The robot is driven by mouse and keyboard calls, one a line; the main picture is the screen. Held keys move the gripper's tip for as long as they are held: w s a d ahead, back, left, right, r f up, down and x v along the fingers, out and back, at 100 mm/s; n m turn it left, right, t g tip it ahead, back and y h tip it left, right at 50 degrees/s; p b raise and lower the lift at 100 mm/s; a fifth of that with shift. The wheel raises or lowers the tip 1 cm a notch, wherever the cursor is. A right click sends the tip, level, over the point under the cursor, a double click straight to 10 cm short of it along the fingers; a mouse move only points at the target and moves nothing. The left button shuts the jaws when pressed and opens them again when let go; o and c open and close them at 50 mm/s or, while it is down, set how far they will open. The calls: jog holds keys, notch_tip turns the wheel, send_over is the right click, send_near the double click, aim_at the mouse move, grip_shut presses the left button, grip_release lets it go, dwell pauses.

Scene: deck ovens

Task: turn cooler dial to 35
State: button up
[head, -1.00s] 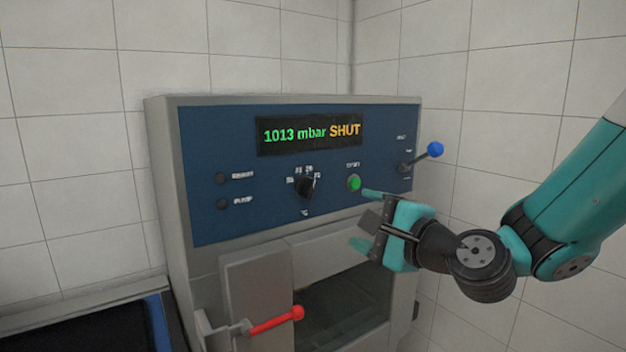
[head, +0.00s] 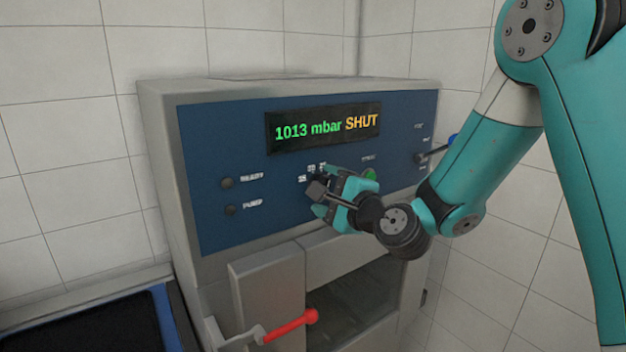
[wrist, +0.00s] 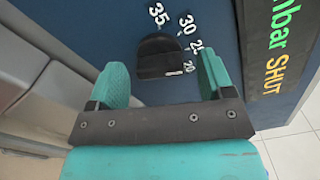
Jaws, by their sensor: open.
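The cooler dial (wrist: 160,57) is a black knob on the blue panel, seen in the wrist view with the numbers 35, 30, 25 and 20 around it. A white mark on the knob is close to the 20. My gripper (wrist: 161,80) is open, with one teal finger on each side of the knob's near end. I cannot tell whether either finger touches it. In the head view my gripper (head: 321,191) is in front of the dial's place and hides the knob.
The display (head: 325,127) reads 1013 mbar SHUT. A green button (head: 370,175) is just right of my gripper, and a blue-tipped lever (head: 432,153) is partly behind my arm. A red door handle (head: 291,326) sticks out below. A dark tray (head: 90,328) is at lower left.

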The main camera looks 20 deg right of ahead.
jog(key=shift+w, duration=0.3)
jog(key=shift+a, duration=0.1)
jog(key=c, duration=0.9)
